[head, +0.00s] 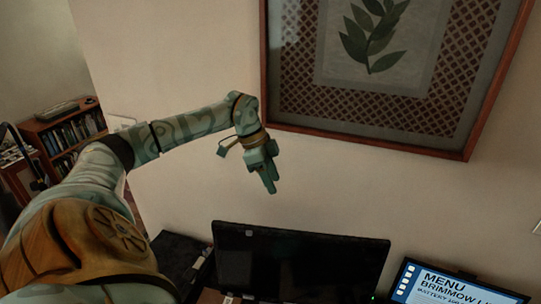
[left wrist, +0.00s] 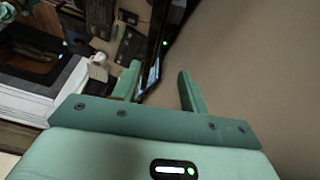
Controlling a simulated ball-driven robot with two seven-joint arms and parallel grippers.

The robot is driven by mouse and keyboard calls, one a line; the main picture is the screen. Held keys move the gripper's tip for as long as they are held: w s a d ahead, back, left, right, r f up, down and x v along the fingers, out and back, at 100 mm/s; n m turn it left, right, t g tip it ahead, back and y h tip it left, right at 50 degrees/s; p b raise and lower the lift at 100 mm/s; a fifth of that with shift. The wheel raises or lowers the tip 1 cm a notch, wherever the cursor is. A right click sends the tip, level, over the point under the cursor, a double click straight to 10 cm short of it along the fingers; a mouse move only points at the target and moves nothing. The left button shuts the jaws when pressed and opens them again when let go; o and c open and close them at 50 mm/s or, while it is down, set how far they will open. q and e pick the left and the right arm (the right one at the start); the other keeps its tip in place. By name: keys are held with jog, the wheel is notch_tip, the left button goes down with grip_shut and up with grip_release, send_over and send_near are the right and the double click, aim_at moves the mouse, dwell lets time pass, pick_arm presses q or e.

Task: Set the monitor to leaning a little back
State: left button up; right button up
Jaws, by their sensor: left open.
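The monitor (head: 298,262) is a wide black screen at the bottom middle of the head view, its lower part cut off by the frame. Its top edge slopes slightly down to the right. My left gripper (head: 270,180) hangs in the air above the monitor's top edge, near the wall, apart from it. In the left wrist view the two green fingers (left wrist: 159,88) stand apart with nothing held between them. A dark thin edge with a green light (left wrist: 165,43) shows beyond the fingers and looks like the monitor seen edge-on. My right gripper is not in view.
A second, lit screen reading MENU (head: 450,285) stands right of the monitor. A framed leaf picture (head: 470,154) hangs on the wall above. A bookshelf (head: 65,135) stands far left. Dark items (head: 182,262) lie left of the monitor. The wall is close behind.

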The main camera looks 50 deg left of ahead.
pick_arm(q)
jog(key=p+v, duration=0.1)
jog(key=v, duration=1.5)
jog(key=shift+r, duration=0.2)
